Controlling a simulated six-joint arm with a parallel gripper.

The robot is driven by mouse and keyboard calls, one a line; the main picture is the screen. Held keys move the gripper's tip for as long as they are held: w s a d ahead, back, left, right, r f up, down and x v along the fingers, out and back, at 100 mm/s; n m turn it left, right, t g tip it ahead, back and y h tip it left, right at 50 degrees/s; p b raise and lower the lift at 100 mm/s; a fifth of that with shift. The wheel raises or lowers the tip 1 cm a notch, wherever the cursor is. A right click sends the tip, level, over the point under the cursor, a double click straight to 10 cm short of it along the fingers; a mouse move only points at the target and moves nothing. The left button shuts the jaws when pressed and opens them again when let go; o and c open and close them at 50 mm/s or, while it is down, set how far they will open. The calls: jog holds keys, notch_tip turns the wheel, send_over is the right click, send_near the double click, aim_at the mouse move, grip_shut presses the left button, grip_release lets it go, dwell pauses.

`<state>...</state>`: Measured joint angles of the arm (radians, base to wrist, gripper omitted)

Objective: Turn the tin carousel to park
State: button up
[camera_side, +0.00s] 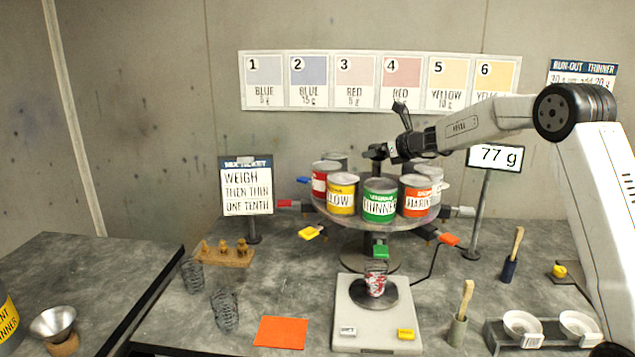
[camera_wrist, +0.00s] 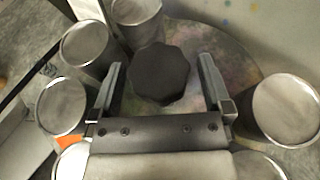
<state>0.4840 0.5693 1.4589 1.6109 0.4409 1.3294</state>
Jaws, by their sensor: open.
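The tin carousel (camera_side: 345,217) is a round turntable on a central post, carrying several paint tins. The green THINNER tin (camera_side: 380,204) faces the front, with the yellow tin (camera_side: 342,197) and red tin (camera_side: 321,182) to its left and the orange HARDENER tin (camera_side: 416,199) to its right. Coloured tabs stick out below the rim, the green one (camera_side: 381,251) at the front. My gripper (camera_side: 378,153) is above the tins. In the wrist view my gripper (camera_wrist: 160,85) is open, its fingers on either side of the dark lobed knob (camera_wrist: 160,75) at the carousel's centre, with gaps showing.
A scale (camera_side: 352,325) stands below the carousel's front with a red-and-white cup (camera_side: 375,280) on it. The display (camera_side: 495,157) reads 77 g. A sign (camera_side: 246,187) stands left. White bowls (camera_side: 522,323), brushes and wire coils stand around.

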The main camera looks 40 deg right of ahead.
jog(key=shift+w+f, duration=0.15)
jog(key=shift+w, duration=0.15)
grip_shut()
jog(key=shift+a+m+h, duration=0.1)
jog(key=shift+m+h, duration=0.2)
jog(key=shift+h, duration=0.1)
jog(key=shift+r+m+h, duration=0.2)
jog(key=shift+m+h, duration=0.3)
jog(key=shift+r+m+h, duration=0.15)
jog(key=shift+m+h, duration=0.35)
jog(key=shift+h, duration=0.2)
jog(key=shift+m+h, duration=0.3)
